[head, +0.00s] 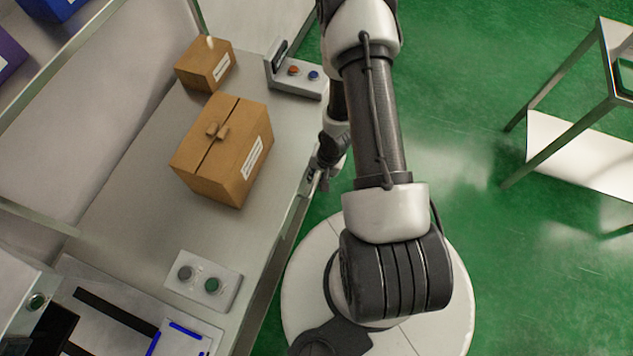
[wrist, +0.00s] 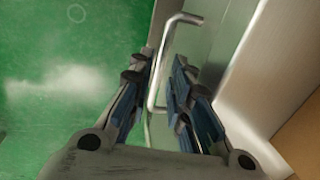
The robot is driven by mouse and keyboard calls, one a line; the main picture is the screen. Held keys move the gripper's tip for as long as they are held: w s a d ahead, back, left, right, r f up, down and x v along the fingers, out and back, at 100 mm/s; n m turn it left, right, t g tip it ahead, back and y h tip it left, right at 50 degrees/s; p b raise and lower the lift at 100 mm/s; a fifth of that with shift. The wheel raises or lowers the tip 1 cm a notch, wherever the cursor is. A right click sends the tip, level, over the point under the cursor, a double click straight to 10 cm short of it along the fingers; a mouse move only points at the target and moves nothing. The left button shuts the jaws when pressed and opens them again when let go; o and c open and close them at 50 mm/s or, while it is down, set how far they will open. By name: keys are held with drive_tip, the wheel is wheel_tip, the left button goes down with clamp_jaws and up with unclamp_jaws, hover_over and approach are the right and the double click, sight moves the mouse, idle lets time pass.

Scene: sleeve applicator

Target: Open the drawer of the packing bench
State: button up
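The packing bench (head: 130,200) runs along the left in the head view, with a bare metal top. In the wrist view the drawer front (wrist: 218,35) is a shiny panel below the bench edge. Its bent bar handle (wrist: 161,60) stands out from it. My gripper (wrist: 160,72) is open, with one finger on each side of the handle bar; I see a gap on the right side and cannot tell whether the left finger touches. In the head view my gripper (head: 328,155) is at the bench's front edge, partly hidden by my arm, and the handle is hidden there.
A large carton (head: 215,165) and a small carton (head: 205,65) sit on the bench. A button box (head: 295,75) is at the far end and a two-button panel (head: 203,280) nearer. A metal rack (head: 580,150) stands right; green floor lies between.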

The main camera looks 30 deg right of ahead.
drive_tip(key=shift+w+a+f+b, duration=0.1)
drive_tip(key=shift+f+b, duration=0.1)
drive_tip(key=shift+f, duration=0.5)
drive_tip(key=shift+w+a+f+b, duration=0.1)
drive_tip(key=shift+f+b, duration=0.05)
drive_tip(key=shift+f, duration=0.5)
drive_tip(key=shift+c, duration=0.2)
clamp_jaws()
